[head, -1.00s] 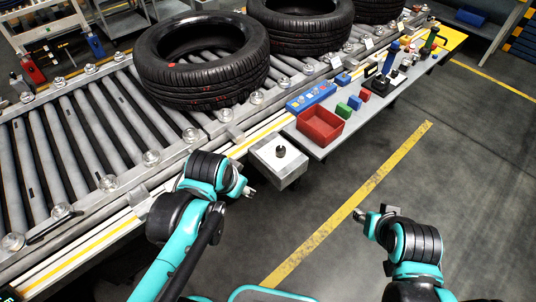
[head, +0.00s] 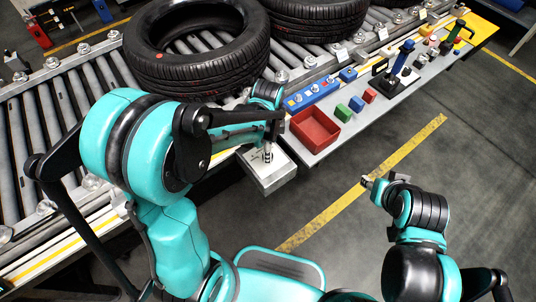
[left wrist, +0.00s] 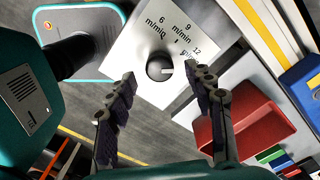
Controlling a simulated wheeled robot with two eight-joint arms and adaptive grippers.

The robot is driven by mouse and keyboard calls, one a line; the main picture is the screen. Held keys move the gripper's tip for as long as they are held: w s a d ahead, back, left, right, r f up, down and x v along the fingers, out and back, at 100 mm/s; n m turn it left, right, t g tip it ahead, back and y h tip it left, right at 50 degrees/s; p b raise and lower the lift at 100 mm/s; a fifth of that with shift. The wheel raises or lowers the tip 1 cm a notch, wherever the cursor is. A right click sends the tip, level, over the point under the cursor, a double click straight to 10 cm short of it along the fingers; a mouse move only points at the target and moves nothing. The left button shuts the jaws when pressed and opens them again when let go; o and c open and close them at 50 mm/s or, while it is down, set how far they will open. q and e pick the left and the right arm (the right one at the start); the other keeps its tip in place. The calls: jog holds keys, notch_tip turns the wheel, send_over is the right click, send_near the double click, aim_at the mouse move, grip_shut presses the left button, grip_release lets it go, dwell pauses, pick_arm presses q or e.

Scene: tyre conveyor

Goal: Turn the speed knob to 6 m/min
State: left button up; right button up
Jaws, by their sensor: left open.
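The speed knob (left wrist: 160,67) is a round black knob on a pale box face (left wrist: 135,60), with printed marks 6, 9 and 12 m/min beyond it. A small light mark on the knob appears to face right, past the 9 m/min label; its exact setting is hard to read. In the head view the knob is hidden behind my left gripper (head: 268,152), which points down over the grey box (head: 268,180). In the left wrist view my open left fingers (left wrist: 161,76) stand on either side of the knob, apart from it. My right gripper (head: 368,182) hangs over the floor; its jaws are too small to read.
A red bin (head: 315,129) stands just right of the box on the grey side shelf (head: 345,140). Blue, green and red blocks and a blue button panel (head: 315,93) lie beyond. Tyres (head: 200,50) rest on the roller conveyor (head: 30,140). The floor to the right is free.

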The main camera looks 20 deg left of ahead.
pick_arm(q)
jog(key=shift+f+b, duration=0.35)
jog(key=shift+f, duration=1)
jog(key=c, duration=1.2)
jog(key=shift+o, duration=0.2)
